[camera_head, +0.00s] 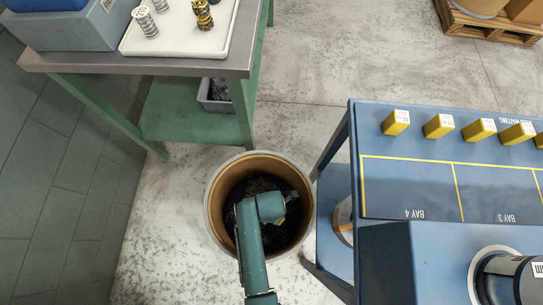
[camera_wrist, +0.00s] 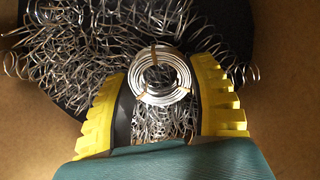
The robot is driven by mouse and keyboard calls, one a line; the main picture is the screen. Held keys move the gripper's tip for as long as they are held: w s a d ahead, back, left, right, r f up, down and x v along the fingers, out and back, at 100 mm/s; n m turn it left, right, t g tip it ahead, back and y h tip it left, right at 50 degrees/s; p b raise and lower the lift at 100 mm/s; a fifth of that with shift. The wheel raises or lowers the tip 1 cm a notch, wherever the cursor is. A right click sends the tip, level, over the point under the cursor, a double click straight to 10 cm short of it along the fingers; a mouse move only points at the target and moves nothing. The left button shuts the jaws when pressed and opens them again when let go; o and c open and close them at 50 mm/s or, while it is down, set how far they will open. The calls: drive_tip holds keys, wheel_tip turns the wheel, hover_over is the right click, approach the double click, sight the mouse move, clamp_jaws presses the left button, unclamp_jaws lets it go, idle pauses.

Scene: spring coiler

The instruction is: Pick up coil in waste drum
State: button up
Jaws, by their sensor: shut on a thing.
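The waste drum (camera_head: 217,190) is a brown, open-topped cylinder standing on the floor between the green bench and the blue table. My arm reaches down into it in the head view, and my gripper itself is mostly hidden there. In the wrist view my gripper (camera_wrist: 162,92) has its yellow-backed fingers on either side of a coil (camera_wrist: 143,97), a ring of shiny silver wire with copper-coloured ties. The fingers are shut on the coil, near its left and right edges. Loose, tangled spring scrap (camera_wrist: 65,65) lies beneath and around it. The head view does not show the coil clearly.
The green bench (camera_head: 190,115) with a white tray (camera_head: 195,38) of springs stands at the upper left. The blue table (camera_head: 400,185) with yellow blocks and marked bays stands close on the drum's right. The drum wall (camera_wrist: 285,110) surrounds my gripper. Floor beyond the drum is clear.

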wheel_tip(320, 180, up, 23)
drive_tip(key=p, duration=1.9)
drive_tip(key=shift+p, duration=0.3)
